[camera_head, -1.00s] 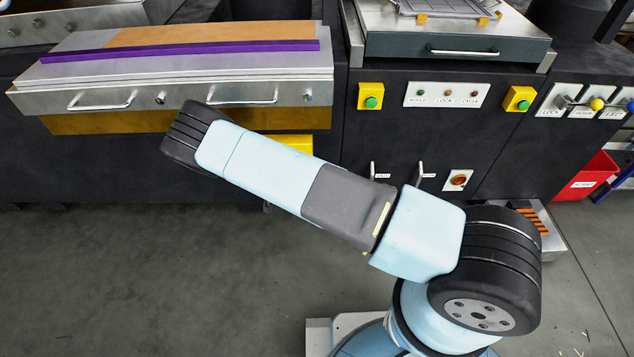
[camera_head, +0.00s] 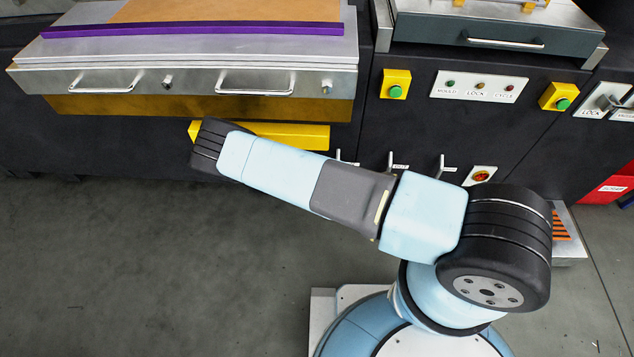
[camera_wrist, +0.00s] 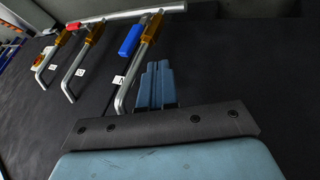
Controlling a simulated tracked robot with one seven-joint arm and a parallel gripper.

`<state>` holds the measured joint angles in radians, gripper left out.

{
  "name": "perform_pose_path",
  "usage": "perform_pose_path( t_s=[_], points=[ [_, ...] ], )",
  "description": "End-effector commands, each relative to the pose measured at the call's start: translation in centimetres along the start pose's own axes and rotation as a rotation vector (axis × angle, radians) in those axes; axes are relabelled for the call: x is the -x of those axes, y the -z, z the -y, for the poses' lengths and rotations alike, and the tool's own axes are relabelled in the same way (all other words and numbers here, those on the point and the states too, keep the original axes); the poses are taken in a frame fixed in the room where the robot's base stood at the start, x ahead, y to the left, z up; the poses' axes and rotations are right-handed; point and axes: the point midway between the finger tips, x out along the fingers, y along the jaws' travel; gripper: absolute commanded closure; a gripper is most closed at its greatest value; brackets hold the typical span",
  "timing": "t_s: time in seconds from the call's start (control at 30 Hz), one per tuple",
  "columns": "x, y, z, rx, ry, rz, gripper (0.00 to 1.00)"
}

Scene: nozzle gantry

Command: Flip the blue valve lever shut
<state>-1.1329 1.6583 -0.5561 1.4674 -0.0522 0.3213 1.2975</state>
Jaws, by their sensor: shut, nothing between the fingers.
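In the wrist view the blue valve lever (camera_wrist: 131,40) is a short blue handle beside the nearest bent metal pipe (camera_wrist: 129,87). An amber collar (camera_wrist: 152,27) sits on that pipe, to the right of the blue handle. My gripper (camera_wrist: 154,66) is shut and empty. Its fingertips show below and right of the blue handle, close to the right side of the pipe in the picture. I cannot tell whether they touch it. In the head view neither the blue handle nor my gripper is seen; only the bent pipes (camera_head: 441,167) show low on the machine.
A red handle (camera_wrist: 74,26) and more amber-collared pipes stand left of the blue one, below a metal rail (camera_wrist: 125,14). In the head view a yellow bar (camera_head: 285,136) lies behind my arm, below a steel drawer front (camera_head: 180,80). Open floor (camera_head: 130,270) lies in front.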

Motion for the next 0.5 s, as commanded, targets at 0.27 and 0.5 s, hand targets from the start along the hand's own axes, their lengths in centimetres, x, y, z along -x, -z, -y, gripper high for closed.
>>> perform_pose_path(
  t_s=[0.27, 0.5],
  points=[
    [-4.5, -0.2, 0.1, 0.003, 0.0, 0.0, 1.0],
    [-8.0, -0.1, 0.2, 0.004, 0.002, -0.001, 1.0]
  ],
)
